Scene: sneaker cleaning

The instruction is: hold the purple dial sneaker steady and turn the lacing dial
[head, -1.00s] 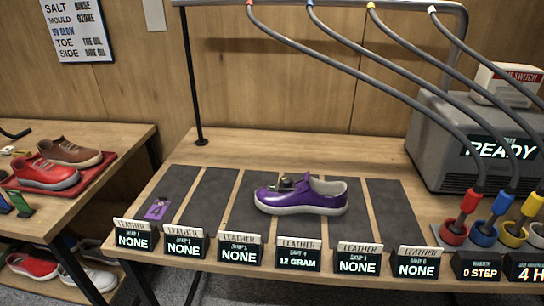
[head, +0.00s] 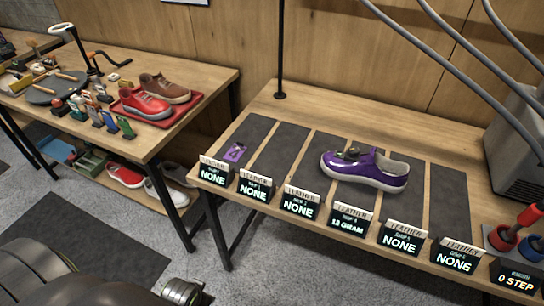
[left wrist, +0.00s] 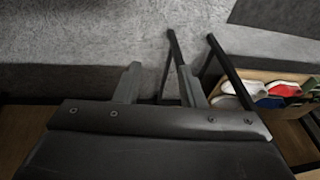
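The purple sneaker (head: 370,174) with a pale sole sits on the dark strips of the right-hand table, toe pointing left. A small dark part (head: 350,154) shows on its top, likely the lacing dial; its detail is too small to tell. In the left wrist view my left gripper (left wrist: 160,76) has its two fingers apart with nothing between them, over the grey floor. It is away from the sneaker. My right gripper is in neither current view.
Several signs (head: 300,203) line the table's front edge, with a purple tag (head: 235,152) behind them. A left bench (head: 205,77) holds tools and a red tray (head: 185,108) with a red and a brown shoe. Grey hoses (head: 480,60) hang at the right.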

